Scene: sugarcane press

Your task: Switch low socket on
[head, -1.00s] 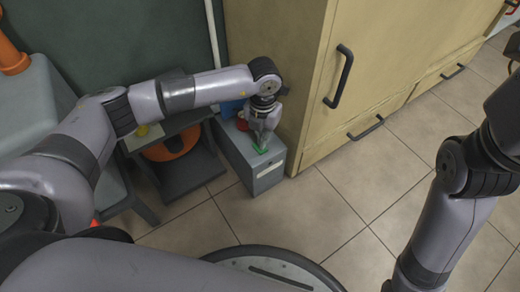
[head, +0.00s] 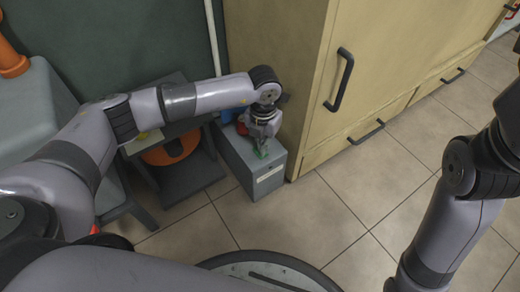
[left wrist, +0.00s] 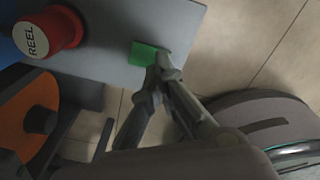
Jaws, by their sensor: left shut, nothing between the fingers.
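The low socket is a grey box (head: 240,165) on the floor between the dark stand and the beige cabinet, with a pale label on its front. A green switch (left wrist: 143,54) sits on its top face, and it also shows in the head view (head: 262,153). My left gripper (left wrist: 162,62) is shut and empty, pointing down, with its fingertips at the edge of the green switch and partly hiding it. I cannot tell whether they press it. My right gripper is out of view; only my right arm shows at the right.
A red button marked REEL (left wrist: 50,32) stands on the same box. The beige cabinet (head: 305,80) with dark handles is close on the right. A dark stand with an orange round part (head: 170,150) is on the left. Tiled floor (head: 310,215) is clear in front.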

